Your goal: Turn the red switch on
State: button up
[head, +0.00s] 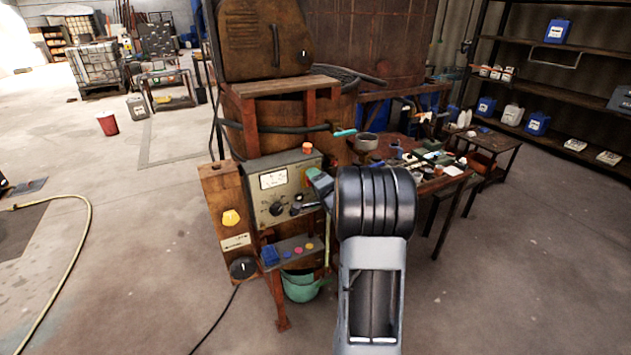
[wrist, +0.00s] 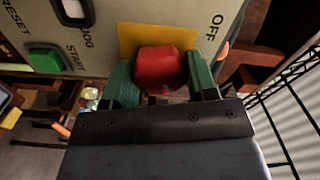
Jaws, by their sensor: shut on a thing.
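The red switch (wrist: 158,69) is a rounded red knob on a yellow plate (wrist: 150,38) on a pale panel in the wrist view. The word OFF is printed to the right of the yellow plate. My gripper (wrist: 161,72) has its two green fingers on either side of the red knob, shut on it. In the head view, my gripper (head: 318,179) is at the right side of the grey control panel (head: 256,205), and the red switch is hidden there.
A green START button (wrist: 46,58) is left of the switch, with a dark-framed part near RESET above it. The panel has a meter (head: 272,179) and a black dial (head: 276,209). A cluttered bench (head: 440,184) stands to the right. Floor at left is mostly clear.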

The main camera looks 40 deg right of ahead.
jog(key=o, duration=0.9)
jog(key=shift+s, duration=0.1)
jog(key=s+b, duration=0.1)
jog(key=s, duration=0.3)
jog(key=s+a+b, duration=0.1)
jog(key=s, duration=0.4)
jog(key=s+a, duration=0.1)
jog(key=s, duration=0.3)
jog(key=shift+s+b, duration=0.3)
jog(key=shift+b, duration=0.1)
